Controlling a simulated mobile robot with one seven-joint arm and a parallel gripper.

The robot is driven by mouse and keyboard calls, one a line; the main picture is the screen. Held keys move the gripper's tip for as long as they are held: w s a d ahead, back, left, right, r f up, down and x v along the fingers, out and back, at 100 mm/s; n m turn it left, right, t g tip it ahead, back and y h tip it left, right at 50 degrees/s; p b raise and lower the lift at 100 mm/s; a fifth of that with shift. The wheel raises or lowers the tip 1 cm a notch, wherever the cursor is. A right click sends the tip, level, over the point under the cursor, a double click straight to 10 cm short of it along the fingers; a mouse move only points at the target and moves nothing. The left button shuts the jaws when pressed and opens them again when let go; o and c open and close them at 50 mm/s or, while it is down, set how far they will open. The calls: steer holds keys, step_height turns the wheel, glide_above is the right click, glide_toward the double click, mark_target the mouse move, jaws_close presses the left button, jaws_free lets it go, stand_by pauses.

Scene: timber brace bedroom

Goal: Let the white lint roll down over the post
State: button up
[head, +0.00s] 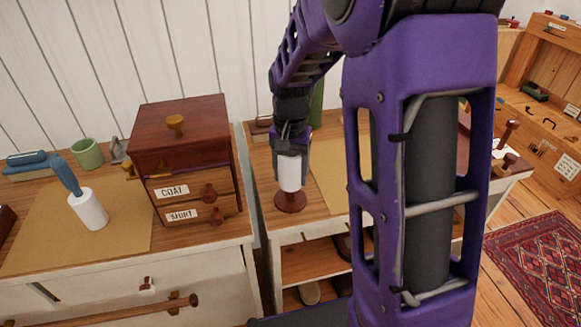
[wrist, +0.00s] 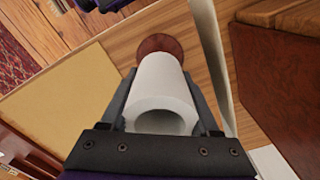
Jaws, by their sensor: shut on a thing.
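The white lint roll (head: 290,173) is upright in my gripper (head: 291,150), over a round dark red base (head: 291,202) on the right-hand counter. In the wrist view the roll (wrist: 160,88) lies between the two fingers of my gripper (wrist: 157,100), its hollow end facing the camera. The red base (wrist: 160,44) shows past its far end. The post's shaft is hidden, and I cannot tell whether the roll is around it or just above it.
A dark wooden box (head: 182,140) with drawers labelled COAT and SHIRT stands left of my gripper. A green cup (head: 88,153) is behind. A gap separates the two counters.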

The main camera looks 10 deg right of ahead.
steer(key=shift+f, duration=1.95)
steer(key=o, duration=1.5)
steer(key=shift+c, duration=0.2)
step_height(320, 180, up, 17)
steer(key=p, duration=0.3)
steer(key=shift+r, duration=0.2)
